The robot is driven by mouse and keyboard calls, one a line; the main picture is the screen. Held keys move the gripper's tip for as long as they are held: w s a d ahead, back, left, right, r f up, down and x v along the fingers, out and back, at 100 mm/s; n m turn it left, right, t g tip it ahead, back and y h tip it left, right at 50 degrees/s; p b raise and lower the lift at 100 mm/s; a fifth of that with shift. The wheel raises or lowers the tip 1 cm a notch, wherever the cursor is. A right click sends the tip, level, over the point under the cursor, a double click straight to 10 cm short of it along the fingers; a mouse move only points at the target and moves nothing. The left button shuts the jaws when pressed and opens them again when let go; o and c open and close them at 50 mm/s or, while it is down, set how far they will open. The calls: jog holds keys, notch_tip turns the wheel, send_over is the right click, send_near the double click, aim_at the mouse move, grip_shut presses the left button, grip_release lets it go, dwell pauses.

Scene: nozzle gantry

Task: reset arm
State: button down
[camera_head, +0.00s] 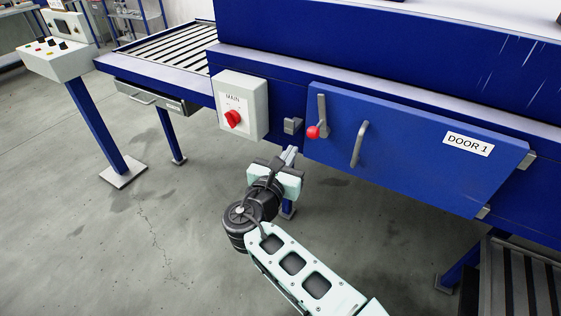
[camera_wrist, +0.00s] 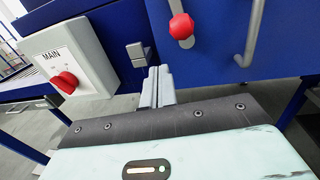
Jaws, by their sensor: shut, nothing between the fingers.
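My gripper (camera_head: 289,156) is stretched out in front of the blue machine, below the small grey latch block (camera_head: 292,126) and left of the blue door marked DOOR 1 (camera_head: 410,150). Its two grey fingers are together and empty, and they show in the wrist view (camera_wrist: 157,86). The door's lever with a red knob (camera_head: 313,131) and its grey bar handle (camera_head: 359,144) are up and to the right of my fingertips. The red knob also shows in the wrist view (camera_wrist: 181,26). My gripper appears apart from the door and handle.
A white MAIN switch box (camera_head: 243,105) with a red rotary knob (camera_head: 233,118) is left of my gripper. A roller conveyor (camera_head: 165,50) and a control pedestal (camera_head: 58,60) stand further left. Another slatted conveyor (camera_head: 515,285) is at lower right. Concrete floor is clear at lower left.

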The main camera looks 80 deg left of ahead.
jog(key=shift+v, duration=2)
jog(key=shift+s+a, duration=0.1)
jog(key=shift+s, duration=0.1)
